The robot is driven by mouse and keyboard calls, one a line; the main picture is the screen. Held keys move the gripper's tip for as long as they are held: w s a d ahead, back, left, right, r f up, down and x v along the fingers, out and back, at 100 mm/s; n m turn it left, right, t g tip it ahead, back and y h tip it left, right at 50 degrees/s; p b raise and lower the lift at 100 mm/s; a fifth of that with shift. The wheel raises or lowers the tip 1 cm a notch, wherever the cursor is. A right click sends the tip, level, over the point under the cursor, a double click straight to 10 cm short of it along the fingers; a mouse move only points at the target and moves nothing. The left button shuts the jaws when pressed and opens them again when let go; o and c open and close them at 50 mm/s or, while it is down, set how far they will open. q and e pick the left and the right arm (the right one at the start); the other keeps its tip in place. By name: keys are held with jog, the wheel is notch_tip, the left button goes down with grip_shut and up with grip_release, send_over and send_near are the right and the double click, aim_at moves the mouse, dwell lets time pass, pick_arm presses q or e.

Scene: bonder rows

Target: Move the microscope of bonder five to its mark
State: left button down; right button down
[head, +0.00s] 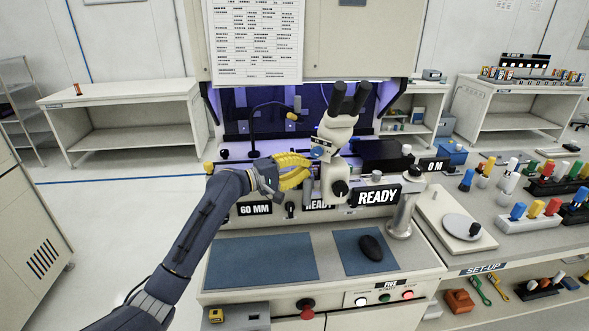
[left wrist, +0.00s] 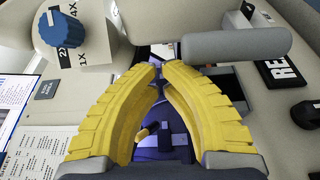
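The microscope (head: 338,133) of bonder five is white with black eyepieces and stands upright at the middle of the machine. Its blue zoom knob (head: 318,152) also shows in the left wrist view (left wrist: 62,30), beside printed magnification numbers. My left gripper (head: 308,170) has yellow fingers and is at the left side of the microscope body, just below the blue knob. In the left wrist view its fingertips (left wrist: 160,66) come together with nothing seen between them. A grey bar (left wrist: 236,45) lies close by the right fingertip; contact is unclear. I cannot make out the mark. My right gripper is out of view.
A READY sign (head: 378,196) and a 60 MM sign (head: 254,209) stand on the machine front. A blue pad (head: 262,258) is bare; a black mouse (head: 371,247) lies on the other pad. A grey post (head: 402,218) and coloured bottles (head: 467,179) stand right.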

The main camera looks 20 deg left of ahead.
pick_arm(q)
jog(key=shift+x, duration=2.25)
